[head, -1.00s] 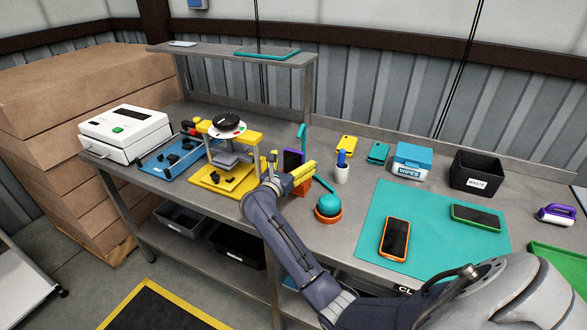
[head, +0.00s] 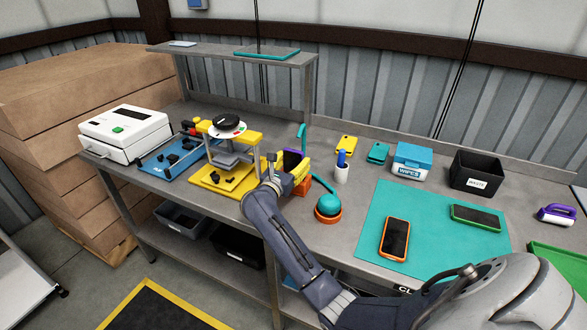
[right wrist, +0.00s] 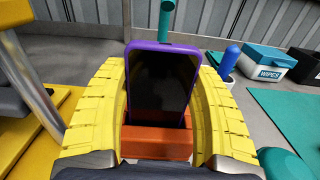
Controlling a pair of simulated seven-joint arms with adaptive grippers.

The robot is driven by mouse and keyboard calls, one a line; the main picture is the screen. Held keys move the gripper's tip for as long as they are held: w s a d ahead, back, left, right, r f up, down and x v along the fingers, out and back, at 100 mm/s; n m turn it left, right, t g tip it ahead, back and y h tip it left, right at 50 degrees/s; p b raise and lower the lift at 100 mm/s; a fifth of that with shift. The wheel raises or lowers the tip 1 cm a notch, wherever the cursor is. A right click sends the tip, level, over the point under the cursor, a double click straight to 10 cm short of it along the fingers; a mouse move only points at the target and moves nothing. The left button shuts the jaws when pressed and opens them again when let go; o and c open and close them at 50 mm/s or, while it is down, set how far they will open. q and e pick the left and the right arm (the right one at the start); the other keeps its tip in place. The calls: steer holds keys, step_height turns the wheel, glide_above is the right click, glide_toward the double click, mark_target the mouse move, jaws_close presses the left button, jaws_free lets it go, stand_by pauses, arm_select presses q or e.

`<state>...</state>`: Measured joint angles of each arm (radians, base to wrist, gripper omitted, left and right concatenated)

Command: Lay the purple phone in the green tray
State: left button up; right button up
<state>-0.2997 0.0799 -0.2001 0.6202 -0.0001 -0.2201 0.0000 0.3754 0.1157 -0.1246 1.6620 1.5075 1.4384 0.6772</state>
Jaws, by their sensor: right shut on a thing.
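The purple phone (head: 291,156) stands upright, its dark screen facing the camera in the right wrist view (right wrist: 160,82). Its lower end is in an orange stand (right wrist: 155,143), which shows only partly in the head view (head: 304,186). My right gripper (head: 293,163) has its yellow fingers on both sides of the phone and is shut on it. The green tray (head: 562,263) is at the right edge of the head view, cut off by the frame and partly covered by my own arm. My left gripper is not in view.
A yellow press (head: 228,180) stands left of the gripper. A teal-and-orange round thing (head: 328,207) and a white cup (head: 341,175) are close on the right. A teal mat (head: 440,240) holds an orange phone (head: 394,238) and a green phone (head: 476,217).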

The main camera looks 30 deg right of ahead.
mark_target(294, 150)
steer(key=shift+r, duration=3.55)
steer(key=shift+w+a+r, duration=0.1)
steer(key=shift+w+r, duration=0.1)
steer(key=shift+r, duration=0.3)
step_height(294, 150, up, 4)
steer(key=g+y, duration=0.2)
steer(key=f+g+y, duration=0.1)
steer(key=y, duration=0.1)
steer(key=s+a+f+g+y, duration=0.1)
steer(key=y, duration=0.2)
steer(key=a+f+g+y, duration=0.1)
steer(key=g+y, duration=0.1)
steer(key=y, duration=0.1)
steer(key=shift+s+a+f, duration=0.2)
steer(key=shift+s+f, duration=0.1)
steer(key=shift+f, duration=0.1)
steer(key=shift+s+a+f+g+y, duration=0.1)
steer(key=shift+s+a+g+y, duration=0.15)
steer(key=shift+g+y, duration=0.45)
steer(key=shift+s+a+g+y, duration=0.2)
steer(key=shift+a+g+y, duration=0.1)
steer(key=shift+y, duration=0.75)
steer(key=shift+s+a+f+g+y, duration=0.1)
steer(key=shift+s+a+g+y, duration=0.15)
steer(key=shift+g+y, duration=0.45)
steer(key=shift+y, duration=0.25)
